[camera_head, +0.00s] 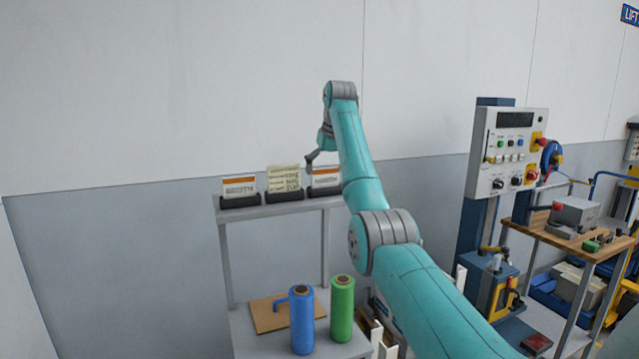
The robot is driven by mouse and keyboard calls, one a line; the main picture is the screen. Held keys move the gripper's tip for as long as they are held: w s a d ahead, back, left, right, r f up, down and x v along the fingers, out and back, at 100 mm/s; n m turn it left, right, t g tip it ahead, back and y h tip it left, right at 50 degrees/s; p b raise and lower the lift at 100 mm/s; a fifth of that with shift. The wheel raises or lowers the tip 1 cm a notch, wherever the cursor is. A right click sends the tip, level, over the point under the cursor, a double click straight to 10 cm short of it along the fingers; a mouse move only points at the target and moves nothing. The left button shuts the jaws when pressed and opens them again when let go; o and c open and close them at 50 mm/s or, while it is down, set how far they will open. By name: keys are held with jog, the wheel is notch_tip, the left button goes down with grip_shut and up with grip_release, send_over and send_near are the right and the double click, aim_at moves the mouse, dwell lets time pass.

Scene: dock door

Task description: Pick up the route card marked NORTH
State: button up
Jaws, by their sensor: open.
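Three cards stand in dark holders on a raised grey shelf (262,209). The right card (325,178), white with an orange top band, has blurred lettering that seems to read NORTH. The left card (239,187) looks alike and seems to read SOUTH. The middle card (284,179) is cream with several lines of small text. My gripper (312,160) is open, at the upper edge of the right card in the picture. Its finger overlaps the card's top left; I cannot tell whether it touches. My arm hides part of the gripper and the right end of the shelf.
Below the shelf, a blue roll (301,322) and a green roll (342,310) stand on a lower surface beside a brown board (272,314). A control panel (508,152) and a wooden-topped bench (570,238) stand at right. The wall (180,100) is close behind the shelf.

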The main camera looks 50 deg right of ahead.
jog(key=c, duration=0.7)
jog(key=shift+r, duration=0.1)
jog(key=shift+c, duration=0.2)
